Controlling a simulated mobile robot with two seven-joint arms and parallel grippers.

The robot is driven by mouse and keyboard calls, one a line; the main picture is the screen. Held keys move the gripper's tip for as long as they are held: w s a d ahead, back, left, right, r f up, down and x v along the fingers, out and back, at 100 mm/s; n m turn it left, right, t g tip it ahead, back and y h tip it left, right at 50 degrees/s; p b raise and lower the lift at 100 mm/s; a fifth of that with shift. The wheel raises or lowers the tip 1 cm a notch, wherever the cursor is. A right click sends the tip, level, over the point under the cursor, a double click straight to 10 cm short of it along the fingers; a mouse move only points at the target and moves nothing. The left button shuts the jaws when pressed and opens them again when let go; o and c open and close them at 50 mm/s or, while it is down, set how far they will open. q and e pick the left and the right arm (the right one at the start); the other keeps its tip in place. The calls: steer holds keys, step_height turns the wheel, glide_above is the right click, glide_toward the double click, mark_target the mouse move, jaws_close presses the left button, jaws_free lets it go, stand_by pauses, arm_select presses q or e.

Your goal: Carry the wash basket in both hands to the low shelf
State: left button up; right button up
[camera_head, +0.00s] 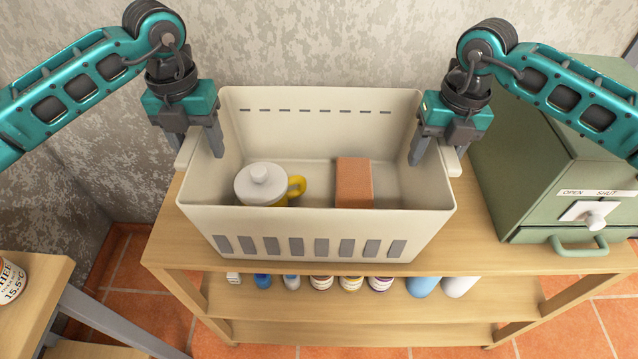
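The wash basket (330,222), a cream plastic tub with slots in its front and back walls, appears to rest level on the top board of a wooden shelf unit (180,235). Inside lie a white-lidded yellow pot or mug (262,185) on the left and a reddish-brown block (353,184) near the middle. My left gripper (197,148) straddles the basket's left side rim, one finger inside and one outside. My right gripper (436,153) straddles the right side rim the same way. Whether the fingers press on the rim is not clear.
A green metal cabinet (545,165) with a knob and handle stands close on the right. Several bottles and jars (350,283) stand on the board below. Another wooden table with a labelled can (12,282) is at the lower left. A mottled wall is behind.

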arm_select(q)
steer(key=shift+o, duration=0.6)
arm_select(e)
steer(key=shift+o, duration=0.7)
steer(key=shift+d, duration=0.1)
arm_select(q)
steer(key=shift+a, duration=0.15)
steer(key=shift+r, duration=0.1)
arm_select(e)
steer(key=shift+d, duration=0.1)
steer(key=shift+r, duration=0.15)
arm_select(q)
step_height(320, 180, up, 12)
arm_select(e)
steer(key=r, duration=0.7)
steer(key=d+r, duration=0.1)
steer(key=r, duration=0.3)
steer(key=shift+r, duration=0.3)
arm_select(q)
steer(key=shift+a, duration=2.5)
arm_select(e)
steer(key=shift+f, duration=0.15)
